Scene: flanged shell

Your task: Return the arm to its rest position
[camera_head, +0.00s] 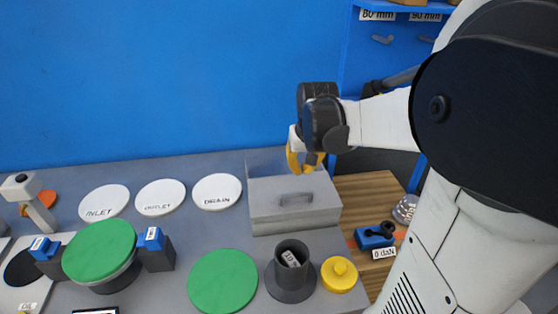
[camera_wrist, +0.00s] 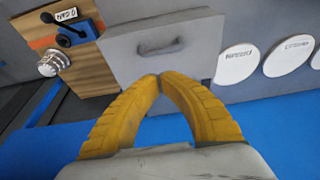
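My gripper (camera_head: 305,168) has yellow fingers and is at the back of the grey box with a handle (camera_head: 262,207), at its rear edge in the head view. In the wrist view the two yellow fingertips (camera_wrist: 160,78) meet at the tips, with nothing between them. The gripper is shut and empty. The box also shows in the wrist view (camera_wrist: 195,48), beyond the fingertips. Whether the fingers touch the box cannot be told. My arm reaches in from the right of the head view, bent, with its large dark joint close to the camera.
A grey flanged shell (camera_head: 290,295) stands in front of the box, beside a yellow knobbed part (camera_head: 338,274) and a green disc (camera_head: 223,281). White labelled discs (camera_head: 161,197) lie left. A blue lever device (camera_head: 374,237) sits right. A blue shelf unit (camera_head: 360,55) stands behind my arm.

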